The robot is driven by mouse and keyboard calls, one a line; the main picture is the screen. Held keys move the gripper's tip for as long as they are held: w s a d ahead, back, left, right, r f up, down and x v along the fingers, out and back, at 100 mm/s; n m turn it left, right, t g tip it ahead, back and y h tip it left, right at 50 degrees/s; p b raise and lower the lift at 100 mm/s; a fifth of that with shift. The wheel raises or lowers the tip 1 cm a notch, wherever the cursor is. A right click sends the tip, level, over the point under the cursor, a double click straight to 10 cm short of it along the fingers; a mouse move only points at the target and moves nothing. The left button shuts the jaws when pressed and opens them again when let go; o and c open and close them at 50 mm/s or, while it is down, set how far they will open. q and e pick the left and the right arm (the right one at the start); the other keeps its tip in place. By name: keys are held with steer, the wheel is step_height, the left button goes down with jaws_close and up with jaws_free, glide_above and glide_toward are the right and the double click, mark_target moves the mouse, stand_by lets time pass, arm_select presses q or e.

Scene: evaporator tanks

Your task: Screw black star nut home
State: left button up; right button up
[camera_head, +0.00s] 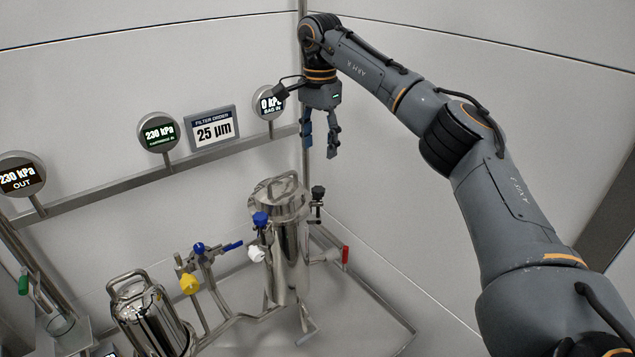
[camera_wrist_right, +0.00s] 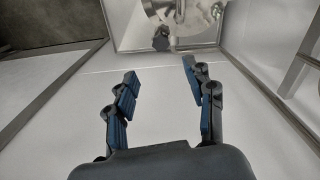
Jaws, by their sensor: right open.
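The black star nut (camera_head: 318,192) sits at the right side of the lid of the steel filter vessel (camera_head: 289,245), on a bolt with a bracket below it. In the right wrist view a dark knob (camera_wrist_right: 161,42), which looks like this nut, shows beside the vessel lid (camera_wrist_right: 195,12). My right gripper (camera_head: 320,142) is open and empty, pointing down, above the nut and apart from it. Its two blue-padded fingers also show in the right wrist view (camera_wrist_right: 160,74), spread wide. How far the nut is screwed down cannot be told. My left gripper is not in view.
The vessel also carries a blue knob (camera_head: 260,219) and a white knob (camera_head: 256,254). A red-handled valve (camera_head: 344,255) is at its right. Yellow (camera_head: 189,284) and blue (camera_head: 199,248) valve parts stand left. Gauges and a sign (camera_head: 214,129) line the wall rail.

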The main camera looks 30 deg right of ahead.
mark_target(319, 189)
step_height(319, 189, down, 11)
steer(key=shift+w+f+p, duration=0.1)
steer(key=shift+p, duration=0.6)
jaws_close()
